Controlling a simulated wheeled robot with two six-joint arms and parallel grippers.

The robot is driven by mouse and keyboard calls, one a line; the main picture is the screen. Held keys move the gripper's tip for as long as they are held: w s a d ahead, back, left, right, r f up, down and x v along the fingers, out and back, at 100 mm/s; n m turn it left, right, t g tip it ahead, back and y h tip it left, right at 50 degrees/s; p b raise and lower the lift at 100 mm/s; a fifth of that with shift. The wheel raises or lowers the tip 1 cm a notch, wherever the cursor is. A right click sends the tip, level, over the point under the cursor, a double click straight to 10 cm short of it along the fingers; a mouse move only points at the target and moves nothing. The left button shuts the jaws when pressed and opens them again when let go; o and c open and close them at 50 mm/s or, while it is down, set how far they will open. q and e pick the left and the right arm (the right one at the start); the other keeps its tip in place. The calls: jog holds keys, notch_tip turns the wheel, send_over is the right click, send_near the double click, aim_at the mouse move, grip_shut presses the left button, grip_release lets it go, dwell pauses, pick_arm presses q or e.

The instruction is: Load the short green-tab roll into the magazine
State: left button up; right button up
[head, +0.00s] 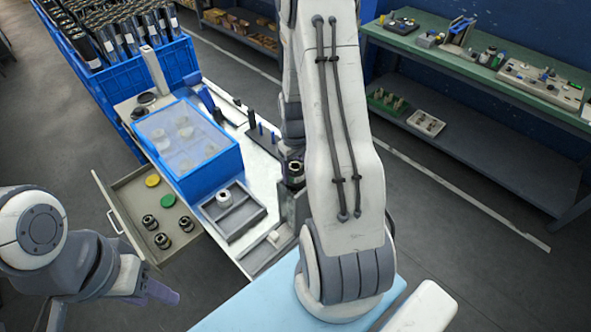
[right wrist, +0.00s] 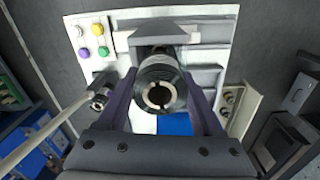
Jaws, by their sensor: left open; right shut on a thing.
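My right gripper (right wrist: 162,100) is shut on a dark roll (right wrist: 160,88) with a pale ring at its core, between two purple fingers. In the head view the roll (head: 293,172) appears just above a narrow grey upright holder (head: 293,209), partly hidden by my right arm. I cannot tell whether it is inside the holder, and no green tab shows on it. I cannot tell whether that holder is the magazine. My left gripper (head: 163,292) is open and empty, below the open drawer in the picture.
An open drawer (head: 115,205) holds several dark rolls (head: 162,240), a yellow disc (head: 152,180) and a green disc (head: 168,200). A blue bin (head: 212,177) has a clear lid. A grey divided tray (head: 248,222) holds a white roll (head: 223,198). A green-topped bench (head: 480,70) stands right.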

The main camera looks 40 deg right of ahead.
aim_at(295, 167)
jog(key=shift+s+f+b, duration=0.1)
jog(key=shift+f+b, duration=0.8)
jog(key=shift+f, duration=0.25)
dwell(0.4)
jog(key=o, duration=1.5)
jog(key=shift+o, duration=0.2)
notch_tip(295, 167, up, 10)
jog(key=shift+r+b, duration=0.25)
jog(key=shift+b, duration=0.75)
jog(key=shift+a, duration=0.15)
jog(key=s+a+r+n+b, duration=0.2)
jog(key=a+n+b, duration=0.15)
jog(key=a, duration=1.45)
jog(key=s+a+n+y+b, duration=0.1)
jog(key=s+a+n, duration=0.3)
jog(key=s+a, duration=0.8)
jog(key=shift+s+a+b, duration=0.3)
jog(key=shift+s+b, duration=0.05)
jog(key=shift+s, duration=0.75)
